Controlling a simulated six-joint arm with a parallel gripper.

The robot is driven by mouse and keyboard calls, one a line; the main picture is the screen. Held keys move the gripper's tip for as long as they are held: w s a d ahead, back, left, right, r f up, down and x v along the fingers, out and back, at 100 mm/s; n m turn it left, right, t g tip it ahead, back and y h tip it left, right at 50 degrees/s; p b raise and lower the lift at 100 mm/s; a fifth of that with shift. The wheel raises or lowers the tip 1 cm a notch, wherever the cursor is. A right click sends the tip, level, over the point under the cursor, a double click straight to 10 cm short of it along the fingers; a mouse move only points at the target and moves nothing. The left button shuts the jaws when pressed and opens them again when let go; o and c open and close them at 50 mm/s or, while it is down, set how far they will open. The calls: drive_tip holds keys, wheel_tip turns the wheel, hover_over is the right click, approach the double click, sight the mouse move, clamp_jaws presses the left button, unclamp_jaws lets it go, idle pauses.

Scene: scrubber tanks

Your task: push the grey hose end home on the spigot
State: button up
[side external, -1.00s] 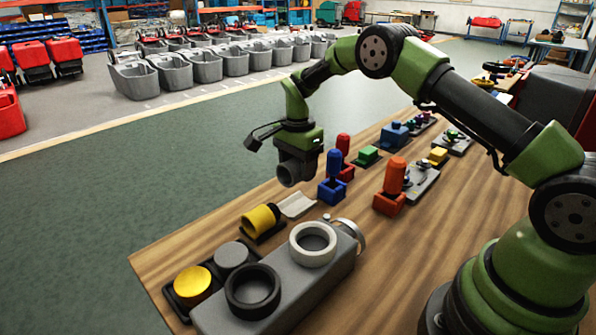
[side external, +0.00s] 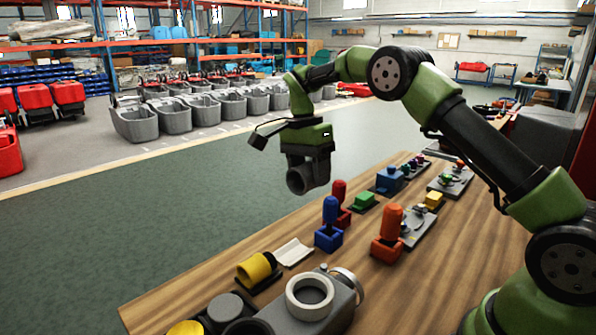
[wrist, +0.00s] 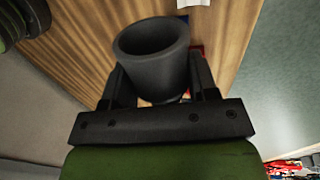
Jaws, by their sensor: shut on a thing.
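My gripper (side external: 308,162) is shut on the grey hose end (side external: 300,181), a short wide dark grey tube held in the air over the table's far left edge. In the wrist view the hose end (wrist: 155,72) sits between the two fingers, its open mouth facing away from the palm. The grey tank block (side external: 338,318) stands at the front of the table, well apart from the hose end. It carries a white ring (side external: 290,300), a black ring and a metal band (side external: 348,285) at its end. I cannot tell which fitting is the spigot.
A yellow cylinder (side external: 256,269) and a pale tray (side external: 293,252) lie beside the block. Blue (side external: 330,222), red (side external: 338,198) and orange (side external: 390,228) upright pieces stand beyond in holders. Bare wood (side external: 430,290) shows at right.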

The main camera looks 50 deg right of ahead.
drive_tip(key=s+d+g, duration=0.3)
drive_tip(key=s, duration=0.9)
drive_tip(key=shift+g, duration=0.6)
drive_tip(key=shift+s+d+f, duration=0.1)
drive_tip(key=shift+d+f, duration=0.05)
drive_tip(key=shift+f, duration=8.15)
drive_tip(key=shift+a+f, duration=0.1)
drive_tip(key=shift+a, duration=0.95)
drive_tip(key=shift+a, duration=1.7)
drive_tip(key=o, duration=1.1)
drive_tip(key=shift+o, duration=0.2)
